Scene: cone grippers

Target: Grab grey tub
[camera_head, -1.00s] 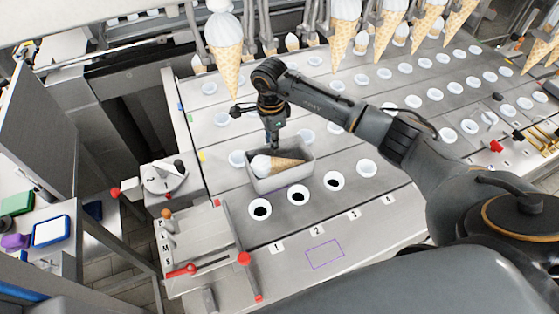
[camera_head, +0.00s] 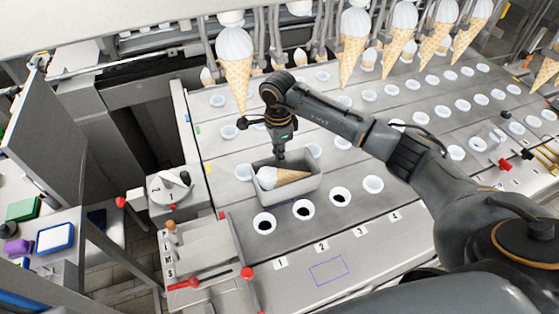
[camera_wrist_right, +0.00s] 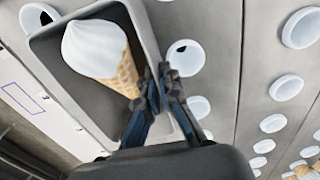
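The grey tub (camera_head: 308,194) stands on the slotted metal deck in the head view, behind the front row of holes. It holds one cone (camera_head: 285,178) with a white top, lying on its side. My right gripper (camera_head: 280,156) reaches down to the tub's back wall. In the right wrist view, its two fingers (camera_wrist_right: 160,82) are close together, one inside and one outside the wall of the tub (camera_wrist_right: 74,101), pinching it. The cone (camera_wrist_right: 98,50) lies beside the inner finger. I cannot tell whether the tub touches the deck. My left gripper is not in view.
Large cones (camera_head: 235,68) hang in a row above the deck's far side. White cups (camera_head: 372,184) sit in rows around the tub. A lever panel (camera_head: 205,250) with red knobs is at front left. A purple outlined rectangle (camera_head: 328,271) marks a clear front strip.

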